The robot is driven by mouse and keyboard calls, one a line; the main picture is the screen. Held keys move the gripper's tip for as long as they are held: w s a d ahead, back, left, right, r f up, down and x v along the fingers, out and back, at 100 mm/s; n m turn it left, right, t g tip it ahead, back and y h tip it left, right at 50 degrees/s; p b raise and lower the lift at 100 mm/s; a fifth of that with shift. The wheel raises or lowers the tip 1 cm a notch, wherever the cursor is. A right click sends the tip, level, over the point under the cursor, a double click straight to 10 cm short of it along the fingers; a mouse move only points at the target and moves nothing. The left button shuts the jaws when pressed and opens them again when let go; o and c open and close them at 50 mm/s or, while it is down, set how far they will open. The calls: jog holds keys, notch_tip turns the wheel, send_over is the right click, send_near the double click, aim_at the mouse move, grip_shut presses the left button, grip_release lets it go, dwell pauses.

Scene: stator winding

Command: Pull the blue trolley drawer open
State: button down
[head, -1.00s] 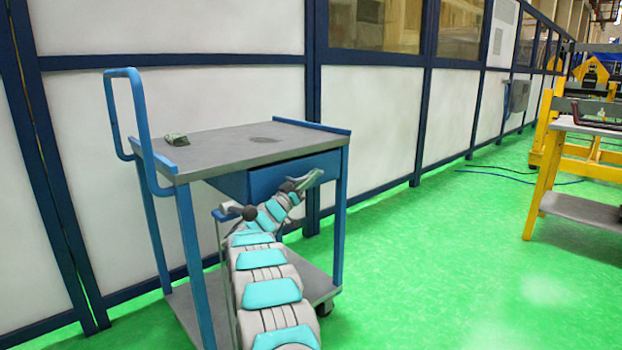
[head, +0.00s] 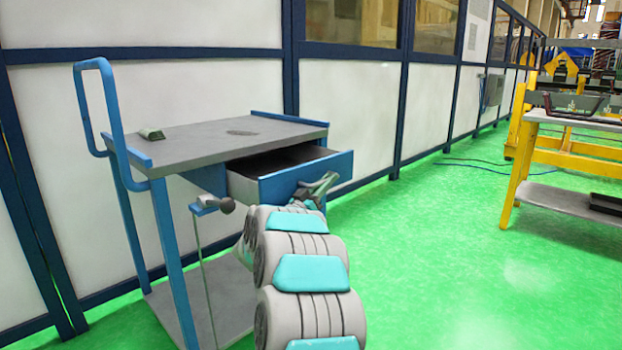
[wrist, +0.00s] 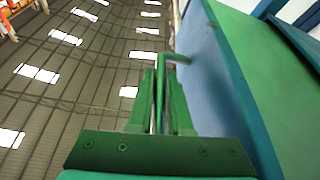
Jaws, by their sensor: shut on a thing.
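The blue trolley (head: 205,142) stands by the white-panelled wall, with a grey top and a tall blue handle at its left. Its blue drawer (head: 322,172) is slid part way out to the right, and its dark inside shows under the top. My gripper (head: 320,188) is at the drawer's front, shut on the drawer handle. In the wrist view my gripper (wrist: 162,100) has its two fingers closed around the thin handle bar (wrist: 172,58), beside the drawer's front face (wrist: 215,90). My arm hides part of the drawer's lower front and the trolley's right legs.
A small dark green object (head: 151,133) and a flat round mark lie on the trolley top. A yellow-framed workbench (head: 570,150) stands at the right. Green floor (head: 430,250) is open between it and the trolley. A cable lies by the wall.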

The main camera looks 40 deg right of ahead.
jog(key=s, duration=0.9)
jog(key=shift+s+d, duration=0.15)
jog(key=shift+d, duration=0.2)
jog(key=c, duration=0.8)
grip_release()
jog(key=shift+c, duration=0.2)
jog(key=shift+a, duration=0.1)
jog(key=v, duration=0.7)
jog(key=shift+a, duration=0.3)
jog(key=shift+s+f, duration=0.1)
